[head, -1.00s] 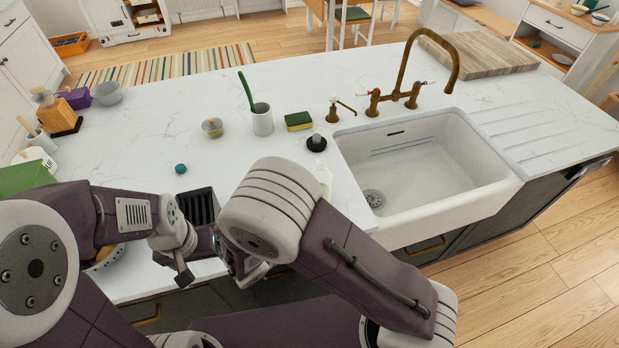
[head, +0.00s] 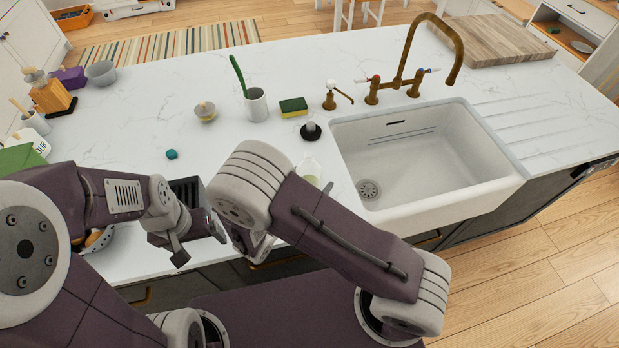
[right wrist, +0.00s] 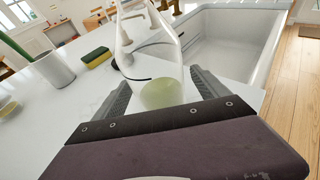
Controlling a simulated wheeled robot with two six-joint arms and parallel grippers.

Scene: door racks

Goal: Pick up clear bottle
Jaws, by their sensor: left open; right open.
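The clear bottle (right wrist: 150,65) stands on the white counter in the right wrist view, with pale yellow-green liquid low inside. My right gripper (right wrist: 160,92) is open, with one finger to each side of the bottle's lower part. I cannot tell whether the fingers touch it. In the head view the bottle (head: 310,169) shows only in part, behind my right arm, near the left side of the sink. My left gripper (head: 189,196) is open and low over the counter's front left, away from the bottle.
The sink (head: 420,155) lies right of the bottle. A dark round stopper-like item (head: 310,131), a green-yellow sponge (head: 293,106) and a white cup with a green brush (head: 256,104) stand behind it. A small teal item (head: 171,154) lies left.

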